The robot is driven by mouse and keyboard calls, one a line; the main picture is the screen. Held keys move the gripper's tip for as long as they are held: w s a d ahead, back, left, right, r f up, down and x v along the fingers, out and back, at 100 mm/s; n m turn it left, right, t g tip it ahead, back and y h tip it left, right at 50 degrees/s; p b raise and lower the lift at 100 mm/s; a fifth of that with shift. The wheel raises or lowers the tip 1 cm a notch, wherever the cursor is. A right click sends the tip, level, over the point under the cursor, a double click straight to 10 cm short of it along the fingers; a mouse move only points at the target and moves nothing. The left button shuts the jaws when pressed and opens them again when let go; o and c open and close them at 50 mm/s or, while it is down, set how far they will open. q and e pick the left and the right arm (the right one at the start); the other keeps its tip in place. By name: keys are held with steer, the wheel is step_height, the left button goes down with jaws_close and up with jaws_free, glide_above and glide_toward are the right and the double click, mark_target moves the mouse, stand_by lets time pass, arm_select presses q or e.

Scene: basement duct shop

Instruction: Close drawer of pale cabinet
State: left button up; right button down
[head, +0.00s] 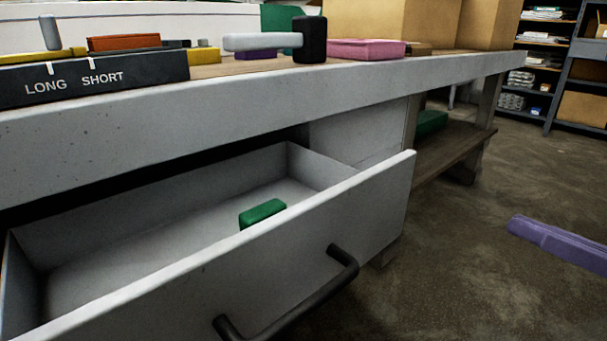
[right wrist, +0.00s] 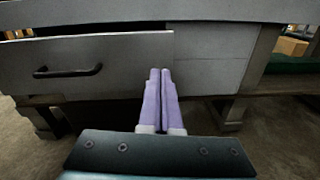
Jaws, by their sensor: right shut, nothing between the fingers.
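The pale cabinet's drawer (head: 375,215) stands pulled out below the worktop in the head view. It has a dark bar handle (head: 300,293), and a green block (head: 262,213) lies inside it. In the right wrist view the drawer front (right wrist: 115,55) is at the left, with its handle (right wrist: 67,72). My right gripper has purple fingers (head: 557,241), which show at the right edge of the head view, apart from the drawer. In the right wrist view the gripper (right wrist: 159,72) is shut and empty, pointing at the cabinet near the drawer front's right end. My left gripper is not in view.
The worktop (head: 230,105) overhangs the drawer. A lower wooden shelf (head: 455,150) is to the right. The floor at right is clear.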

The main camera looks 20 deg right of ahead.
steer(key=n, duration=0.1)
arm_select(q)
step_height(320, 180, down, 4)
steer(key=b, duration=0.4)
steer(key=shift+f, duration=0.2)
arm_select(e)
steer(key=y, duration=0.1)
glide_toward(399, 176)
steer(key=shift+n, duration=0.4)
steer(key=x, duration=0.6)
steer(key=shift+w+a, duration=0.15)
steer(key=shift+w, duration=0.25)
